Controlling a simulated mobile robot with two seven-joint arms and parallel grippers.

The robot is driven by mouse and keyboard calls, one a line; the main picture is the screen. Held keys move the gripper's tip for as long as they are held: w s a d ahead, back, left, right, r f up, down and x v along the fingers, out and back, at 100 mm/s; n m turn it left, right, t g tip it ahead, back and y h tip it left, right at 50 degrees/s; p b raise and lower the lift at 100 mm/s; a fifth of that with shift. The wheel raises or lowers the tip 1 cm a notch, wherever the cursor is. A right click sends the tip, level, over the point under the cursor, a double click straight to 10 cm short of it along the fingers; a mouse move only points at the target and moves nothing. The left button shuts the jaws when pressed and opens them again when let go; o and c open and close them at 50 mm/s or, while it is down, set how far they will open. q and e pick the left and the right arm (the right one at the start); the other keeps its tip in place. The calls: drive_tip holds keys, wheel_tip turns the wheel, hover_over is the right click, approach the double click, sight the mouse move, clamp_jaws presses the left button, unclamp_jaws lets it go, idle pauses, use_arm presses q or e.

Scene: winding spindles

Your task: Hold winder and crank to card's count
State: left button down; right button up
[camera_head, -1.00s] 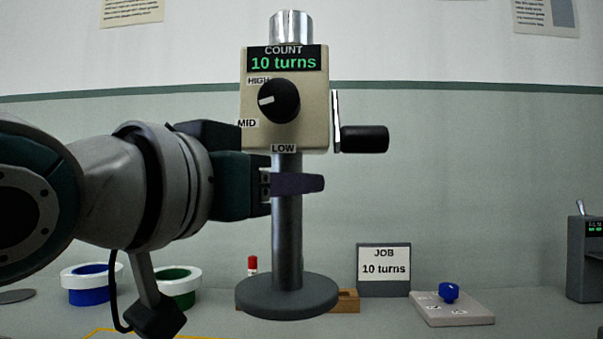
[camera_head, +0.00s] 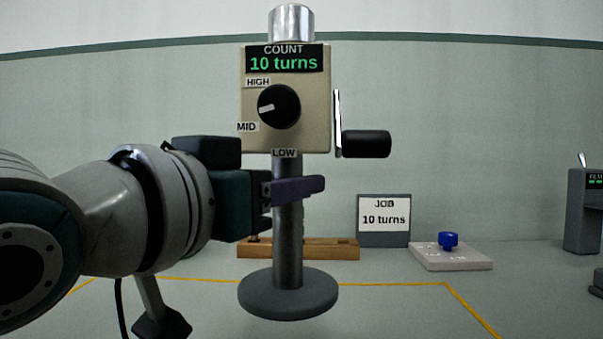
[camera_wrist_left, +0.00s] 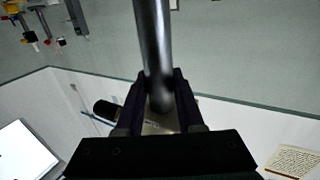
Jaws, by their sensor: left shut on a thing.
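The winder is a beige box (camera_head: 310,130) on a grey post (camera_head: 288,235) with a round base (camera_head: 288,295). Its display (camera_head: 284,60) reads "COUNT 10 turns". Its black knob (camera_head: 280,107) has its white mark pointing left, between MID and HIGH. The crank's black handle (camera_head: 366,144) sticks out to the right. A card (camera_head: 384,220) behind reads "JOB 10 turns". My left gripper (camera_head: 290,190) is shut on the post below the box; the post also shows between its fingers in the left wrist view (camera_wrist_left: 153,50). My right gripper is not in view.
A wooden block (camera_head: 335,249) lies behind the post. A pale plate with a blue knob (camera_head: 448,241) is right of the card. A grey device (camera_head: 583,210) stands at the right edge. Yellow tape (camera_head: 400,285) marks the table. I cannot tell whether the base touches the table.

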sight(279, 277)
use_arm(q)
drive_tip(key=shift+f+b, duration=1.95)
drive_tip(key=shift+f, duration=1.6)
drive_tip(key=shift+f+b, duration=0.3)
drive_tip(key=shift+f, duration=0.45)
